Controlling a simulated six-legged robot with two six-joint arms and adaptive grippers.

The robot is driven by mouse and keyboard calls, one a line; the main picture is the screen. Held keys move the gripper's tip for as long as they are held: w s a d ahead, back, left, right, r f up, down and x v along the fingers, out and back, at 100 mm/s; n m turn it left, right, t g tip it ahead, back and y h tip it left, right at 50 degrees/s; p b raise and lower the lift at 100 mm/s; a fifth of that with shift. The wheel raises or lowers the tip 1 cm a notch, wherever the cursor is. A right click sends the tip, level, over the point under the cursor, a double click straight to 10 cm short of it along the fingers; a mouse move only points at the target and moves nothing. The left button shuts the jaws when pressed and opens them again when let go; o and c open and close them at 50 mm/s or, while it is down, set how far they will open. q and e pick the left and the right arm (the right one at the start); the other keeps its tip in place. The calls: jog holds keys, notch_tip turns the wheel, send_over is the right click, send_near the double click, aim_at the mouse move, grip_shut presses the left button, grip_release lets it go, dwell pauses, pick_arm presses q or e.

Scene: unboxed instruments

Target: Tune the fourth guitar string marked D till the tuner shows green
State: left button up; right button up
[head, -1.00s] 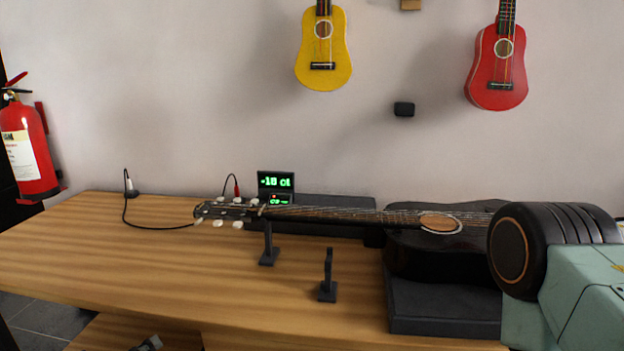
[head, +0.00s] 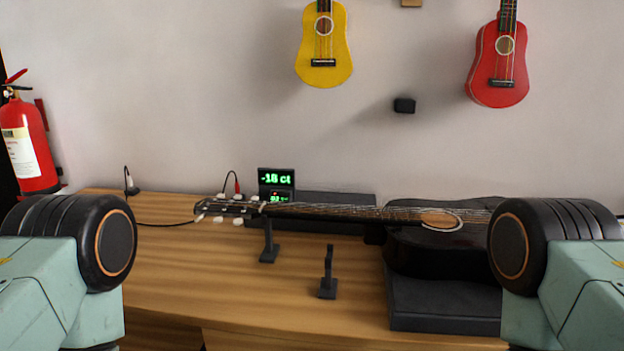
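A black guitar (head: 440,251) lies on its back on the table, its neck pointing left. Its headstock (head: 228,207) has several pale tuning pegs, and no D mark is readable. The neck end rests on a small dark stand (head: 269,243). A tuner (head: 276,180) behind the headstock shows green digits that look like -16 ct, with a small red light and smaller green text below. My two arms show at the left and right edges, but neither gripper is in view.
The wooden table (head: 200,283) is clear in front of the headstock. A second small stand (head: 328,277) stands before the neck. A dark block (head: 440,309) lies under the guitar body. A cable (head: 165,224) runs at the left. Yellow (head: 323,60) and red (head: 497,75) ukuleles hang on the wall.

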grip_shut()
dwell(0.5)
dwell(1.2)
